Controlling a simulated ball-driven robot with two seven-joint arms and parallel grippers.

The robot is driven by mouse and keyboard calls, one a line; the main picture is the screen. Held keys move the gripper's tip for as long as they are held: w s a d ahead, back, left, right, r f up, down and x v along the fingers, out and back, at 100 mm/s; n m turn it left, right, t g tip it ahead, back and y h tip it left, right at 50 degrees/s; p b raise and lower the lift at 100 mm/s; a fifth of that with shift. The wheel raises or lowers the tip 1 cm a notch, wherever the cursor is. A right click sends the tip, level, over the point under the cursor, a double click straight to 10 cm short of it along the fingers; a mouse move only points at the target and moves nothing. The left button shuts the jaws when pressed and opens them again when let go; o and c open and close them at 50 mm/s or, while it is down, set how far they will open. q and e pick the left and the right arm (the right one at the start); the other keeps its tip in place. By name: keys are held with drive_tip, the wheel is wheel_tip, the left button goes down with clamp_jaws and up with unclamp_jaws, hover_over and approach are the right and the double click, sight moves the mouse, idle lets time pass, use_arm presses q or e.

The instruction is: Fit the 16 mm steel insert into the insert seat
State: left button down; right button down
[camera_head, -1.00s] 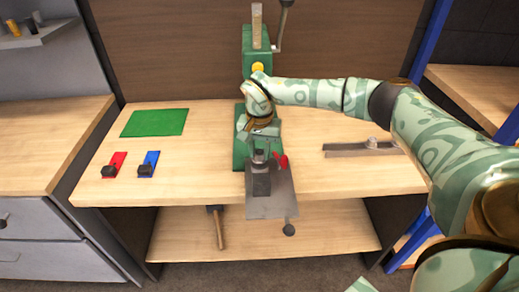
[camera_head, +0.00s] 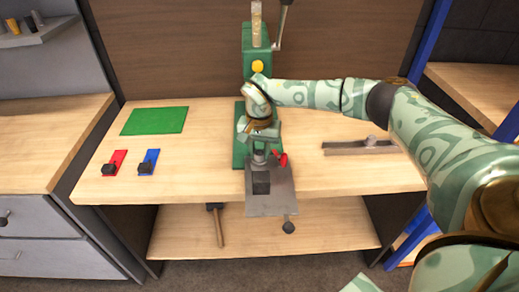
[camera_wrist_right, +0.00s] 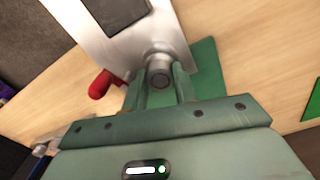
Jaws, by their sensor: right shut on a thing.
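My right gripper (camera_head: 261,146) is in front of the green press, low over the grey steel plate. It is shut on a small round steel piece, which looks like the insert (camera_wrist_right: 160,77) between the fingers in the right wrist view. A rounded steel boss (camera_wrist_right: 157,52) shows just beyond it on the plate; I cannot tell whether this is the insert seat or whether the two touch. A dark block (camera_head: 261,184) sits on the plate (camera_head: 275,204), nearer the front than the gripper. My left gripper is not in view.
The green press (camera_head: 256,45) stands behind my gripper. A red knob (camera_head: 281,160) is close on its right. A steel bar (camera_head: 350,148) lies right.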

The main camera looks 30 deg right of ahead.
drive_tip(key=shift+f, duration=0.3)
idle(0.6)
drive_tip(key=c, duration=1)
unclamp_jaws()
drive_tip(key=shift+c, duration=0.2)
drive_tip(key=shift+r, duration=0.15)
wheel_tip(320, 180, up, 16)
drive_tip(key=p, duration=0.4)
drive_tip(key=shift+a, duration=0.1)
